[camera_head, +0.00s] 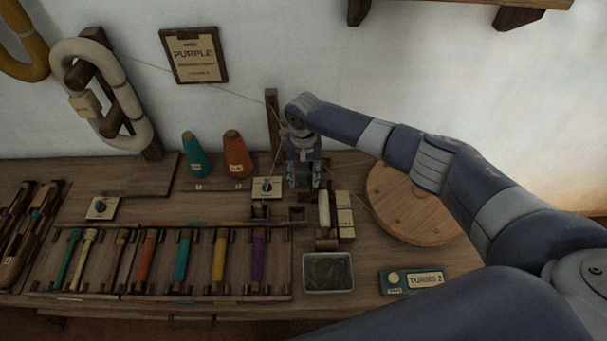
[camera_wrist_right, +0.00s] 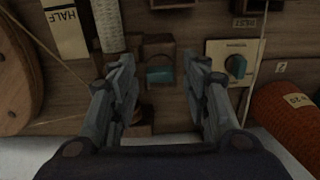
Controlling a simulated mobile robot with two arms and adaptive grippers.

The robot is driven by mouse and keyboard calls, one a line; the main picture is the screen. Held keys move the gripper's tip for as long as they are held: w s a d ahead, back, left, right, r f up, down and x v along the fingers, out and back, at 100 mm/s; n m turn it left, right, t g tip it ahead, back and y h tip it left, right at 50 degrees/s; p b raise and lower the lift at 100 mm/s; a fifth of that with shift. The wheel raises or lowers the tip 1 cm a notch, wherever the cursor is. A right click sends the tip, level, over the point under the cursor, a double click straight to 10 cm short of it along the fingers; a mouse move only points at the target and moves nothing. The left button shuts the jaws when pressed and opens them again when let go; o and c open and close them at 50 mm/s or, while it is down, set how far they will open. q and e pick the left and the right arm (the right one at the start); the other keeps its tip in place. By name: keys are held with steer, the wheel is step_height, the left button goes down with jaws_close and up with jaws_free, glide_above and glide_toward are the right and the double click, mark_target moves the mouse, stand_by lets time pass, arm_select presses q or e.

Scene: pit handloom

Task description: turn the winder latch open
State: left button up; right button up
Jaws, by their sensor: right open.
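My right gripper (camera_head: 304,182) points down over the bench behind the small dark wooden blocks. In the right wrist view its two fingers (camera_wrist_right: 165,85) are apart with nothing held between them. A small teal piece (camera_wrist_right: 160,75), which looks like the winder latch, shows between and slightly beyond the fingertips, beside a dark wooden block (camera_wrist_right: 158,45). I see no contact. In the head view my gripper hides the teal piece. A cream winder spool (camera_head: 324,208) stands just right of the gripper and also shows in the right wrist view (camera_wrist_right: 108,25). My left gripper is not in view.
A tension dial (camera_head: 266,188) and an orange cone (camera_head: 236,155) stand left of the gripper, a teal cone (camera_head: 195,157) farther left. A round wooden disc (camera_head: 408,205) lies right. A tray (camera_head: 328,272), a turns counter (camera_head: 414,281) and a rack of coloured bobbins (camera_head: 182,255) are in front.

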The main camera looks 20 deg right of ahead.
jaws_close()
steer(key=shift+s+n+p, duration=0.1)
steer(key=shift+n+p, duration=0.35)
steer(key=shift+n, duration=0.25)
steer(key=shift+r+n+p, duration=0.1)
steer(key=shift+n+p, duration=0.45)
steer(key=shift+n, duration=0.65)
steer(key=n, duration=0.2)
steer(key=shift+n+p, duration=0.3)
steer(key=shift+p, duration=0.1)
steer(key=n, duration=0.5)
steer(key=shift+p, duration=0.4)
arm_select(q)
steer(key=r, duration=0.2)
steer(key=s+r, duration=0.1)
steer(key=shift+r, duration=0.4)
arm_select(e)
steer(key=n, duration=0.6)
steer(key=shift+n, duration=0.4)
